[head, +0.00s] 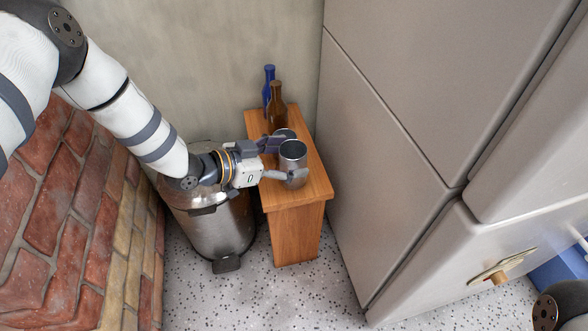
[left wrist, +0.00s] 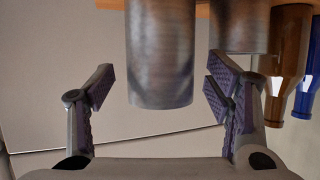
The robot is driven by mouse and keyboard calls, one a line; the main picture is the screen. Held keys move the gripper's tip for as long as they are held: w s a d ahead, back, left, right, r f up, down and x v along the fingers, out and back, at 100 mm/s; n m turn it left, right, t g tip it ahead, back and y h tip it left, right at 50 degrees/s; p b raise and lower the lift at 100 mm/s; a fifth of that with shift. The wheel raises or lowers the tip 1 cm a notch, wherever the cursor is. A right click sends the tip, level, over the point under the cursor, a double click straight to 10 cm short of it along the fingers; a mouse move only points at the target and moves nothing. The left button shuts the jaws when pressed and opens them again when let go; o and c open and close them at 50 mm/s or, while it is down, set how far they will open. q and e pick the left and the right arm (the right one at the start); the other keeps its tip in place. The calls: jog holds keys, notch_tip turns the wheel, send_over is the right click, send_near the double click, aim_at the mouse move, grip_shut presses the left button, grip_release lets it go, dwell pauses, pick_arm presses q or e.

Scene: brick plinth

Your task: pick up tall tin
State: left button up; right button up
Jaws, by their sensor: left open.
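The tall tin (head: 293,153), a grey metal cylinder open at the top, stands upright on the small wooden table (head: 294,226). In the left wrist view the tin (left wrist: 160,50) appears between the two fingers, with gaps on both sides. My left gripper (head: 286,158) is open, its fingers on either side of the tin; I see no contact. A second grey tin (head: 284,133) stands just behind it, partly hidden; it also shows in the left wrist view (left wrist: 240,25), beyond the right-hand finger. My right gripper is out of view.
A brown bottle (head: 277,107) and a blue bottle (head: 268,88) stand at the table's back. A metal bin (head: 222,228) is left of the table, beside a brick plinth (head: 62,205). A large pale cabinet (head: 400,130) rises close on the right.

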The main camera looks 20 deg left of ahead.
pick_arm(q)
jog(key=shift+w+d+f, duration=0.35)
jog(key=shift+w+f, duration=0.05)
jog(key=shift+w, duration=0.1)
jog(key=shift+r, duration=0.1)
jog(key=shift+c, duration=0.4)
jog(key=c, duration=1.1)
jog(key=shift+c, duration=0.2)
